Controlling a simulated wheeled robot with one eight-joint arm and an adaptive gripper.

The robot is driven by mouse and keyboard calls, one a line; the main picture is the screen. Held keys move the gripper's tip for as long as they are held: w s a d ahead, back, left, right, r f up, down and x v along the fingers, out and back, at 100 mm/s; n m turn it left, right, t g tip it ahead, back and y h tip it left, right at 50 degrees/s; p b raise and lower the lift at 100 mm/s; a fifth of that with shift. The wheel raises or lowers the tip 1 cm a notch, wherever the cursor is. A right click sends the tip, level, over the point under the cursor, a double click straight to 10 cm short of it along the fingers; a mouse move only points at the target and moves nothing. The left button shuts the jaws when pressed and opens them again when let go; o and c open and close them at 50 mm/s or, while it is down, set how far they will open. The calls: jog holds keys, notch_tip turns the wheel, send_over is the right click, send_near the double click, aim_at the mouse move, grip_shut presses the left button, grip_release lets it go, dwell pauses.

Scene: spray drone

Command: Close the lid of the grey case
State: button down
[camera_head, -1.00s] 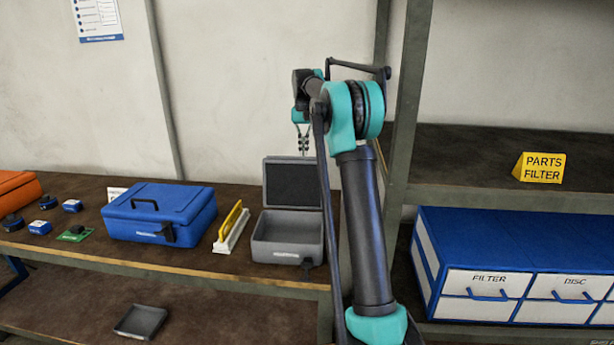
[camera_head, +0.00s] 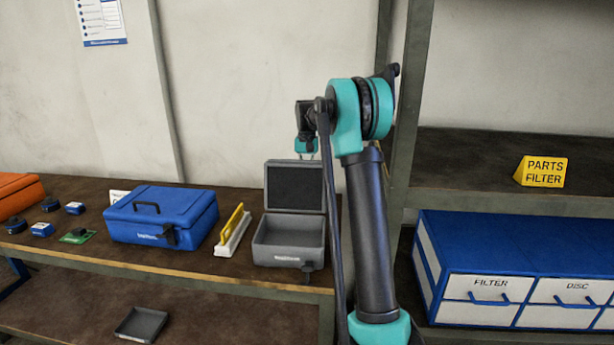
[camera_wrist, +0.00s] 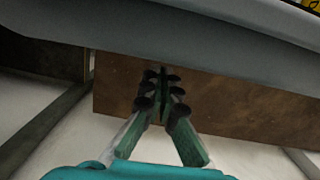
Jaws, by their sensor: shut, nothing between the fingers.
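The grey case (camera_head: 288,257) sits on the bench in the head view, left of my arm. Its lid (camera_head: 294,187) stands upright, hinged at the back edge, with a dark inner lining. The case looks empty, and a dark latch (camera_head: 308,270) hangs at its front. My gripper (camera_wrist: 162,85) is shut and empty in the wrist view, its fingers close to a grey surface (camera_wrist: 180,40) that looks like the back of the lid. I cannot tell whether they touch. In the head view the fingertips are hidden behind the lid.
A yellow-and-white holder (camera_head: 233,231) and a closed blue case (camera_head: 160,217) stand left of the grey case. Small parts lie further left. A shelf post (camera_head: 403,110) and a blue drawer unit (camera_head: 520,250) are to the right. The wall (camera_head: 235,90) is close behind.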

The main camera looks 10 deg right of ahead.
jog(key=shift+s+r, duration=0.1)
jog(key=shift+s, duration=0.15)
jog(key=shift+a, duration=0.1)
jog(key=shift+s+r+t, duration=0.3)
jog(key=shift+r+t, duration=0.05)
jog(key=shift+t, duration=0.05)
